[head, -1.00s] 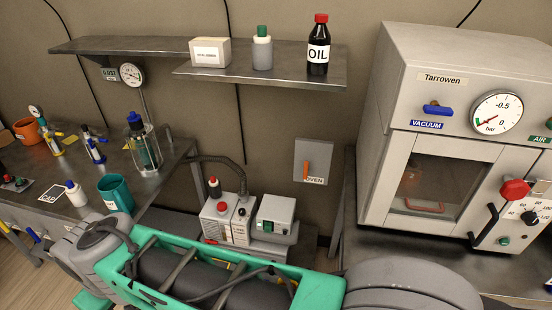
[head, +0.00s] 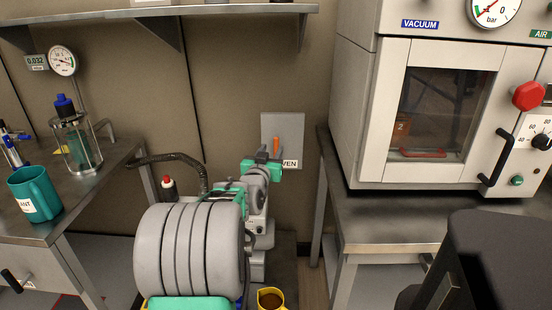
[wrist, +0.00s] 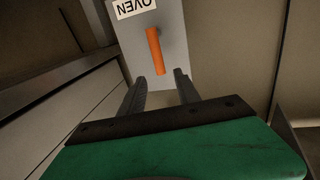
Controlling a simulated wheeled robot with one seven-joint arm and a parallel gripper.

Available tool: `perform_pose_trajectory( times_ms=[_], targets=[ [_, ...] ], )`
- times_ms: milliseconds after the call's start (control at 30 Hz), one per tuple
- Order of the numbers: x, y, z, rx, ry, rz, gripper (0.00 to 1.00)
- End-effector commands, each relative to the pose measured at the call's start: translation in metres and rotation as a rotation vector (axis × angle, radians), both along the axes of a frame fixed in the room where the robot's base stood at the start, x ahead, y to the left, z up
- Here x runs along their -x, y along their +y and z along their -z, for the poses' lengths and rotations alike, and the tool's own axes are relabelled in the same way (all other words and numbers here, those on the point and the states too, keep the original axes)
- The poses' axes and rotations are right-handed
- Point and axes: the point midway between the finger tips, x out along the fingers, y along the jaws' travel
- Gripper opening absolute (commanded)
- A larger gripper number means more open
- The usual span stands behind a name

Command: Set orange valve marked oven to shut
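The orange valve handle (head: 276,146) stands upright on a grey wall plate (head: 296,128) with an OVEN label (head: 291,163), partly covered by my gripper. In the wrist view the handle (wrist: 155,50) lies nearly along the picture's vertical, and the label (wrist: 132,8) reads upside down. My gripper (wrist: 161,82) is open and empty, its two dark fingers spread toward the plate. The handle's near end lies between the fingertip lines, just ahead of them. I cannot tell whether anything touches. In the head view my gripper (head: 266,158) is right at the plate.
A vacuum oven (head: 450,110) stands on the right bench (head: 440,206). The left bench holds a teal mug (head: 35,192) and a glass trap (head: 78,140). A dark hose (head: 175,158) runs left of my arm. A yellow mug (head: 270,299) shows low down. A shelf is above.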

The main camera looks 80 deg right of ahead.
Motion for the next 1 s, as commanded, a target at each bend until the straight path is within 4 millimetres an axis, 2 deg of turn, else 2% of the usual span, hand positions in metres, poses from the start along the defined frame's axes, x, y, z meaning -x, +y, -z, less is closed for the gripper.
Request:
perform_pose_trajectory(
  times_ms=[300,433,733,1000],
  targets=[
    [0.0,-0.056,-0.001,0.003,0.0,0.002,0.39],
    [0.0,-0.072,-0.002,0.003,0.0,0.002,0.39],
    [-0.001,-0.075,-0.003,0.002,0.0,0.0,0.38],
    [-0.001,-0.075,-0.003,0.001,0.0,0.0,0.16]
  ],
)
